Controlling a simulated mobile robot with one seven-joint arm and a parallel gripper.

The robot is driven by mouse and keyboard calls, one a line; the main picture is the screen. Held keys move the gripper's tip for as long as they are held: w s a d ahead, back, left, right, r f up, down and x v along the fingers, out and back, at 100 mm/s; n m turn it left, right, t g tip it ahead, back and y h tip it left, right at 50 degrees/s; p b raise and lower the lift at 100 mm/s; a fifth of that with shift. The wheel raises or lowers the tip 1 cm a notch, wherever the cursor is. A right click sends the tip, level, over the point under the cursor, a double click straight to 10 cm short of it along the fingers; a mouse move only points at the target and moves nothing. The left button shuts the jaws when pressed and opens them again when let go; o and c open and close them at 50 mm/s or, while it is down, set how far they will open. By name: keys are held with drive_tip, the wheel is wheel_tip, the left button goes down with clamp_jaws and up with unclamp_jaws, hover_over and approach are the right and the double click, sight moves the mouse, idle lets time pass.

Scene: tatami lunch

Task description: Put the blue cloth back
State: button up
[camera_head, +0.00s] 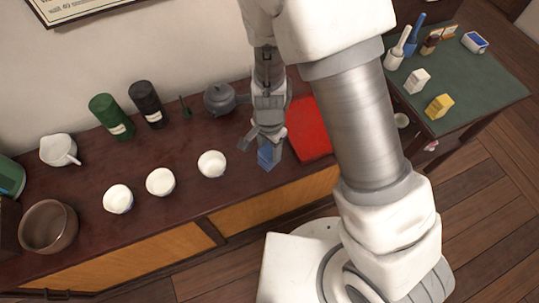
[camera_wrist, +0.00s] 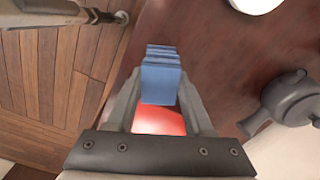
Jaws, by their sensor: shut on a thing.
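The blue cloth (camera_wrist: 160,82) is a small folded stack held between the fingers of my gripper (camera_wrist: 158,100). In the head view the cloth (camera_head: 266,156) shows just below the fingertips of my gripper (camera_head: 266,142), over the dark red-brown cabinet top, beside the left edge of a red mat (camera_head: 310,130). In the wrist view part of the red mat (camera_wrist: 160,121) shows behind the cloth. I cannot tell whether the cloth touches the top. My arm hides part of the red mat's right side.
Several white cups stand left of the gripper, the nearest cup (camera_head: 211,164) close by. A grey teapot (camera_head: 219,98) stands behind. Green (camera_head: 111,117) and black (camera_head: 147,104) canisters are at the back. A green-topped table (camera_head: 470,85) with bottles and boxes is at right.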

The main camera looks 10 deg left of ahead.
drive_tip(key=shift+f+b, duration=0.35)
drive_tip(key=shift+f, duration=1.55)
drive_tip(key=shift+f, duration=0.1)
drive_tip(key=shift+f, duration=0.15)
drive_tip(key=o, duration=1.2)
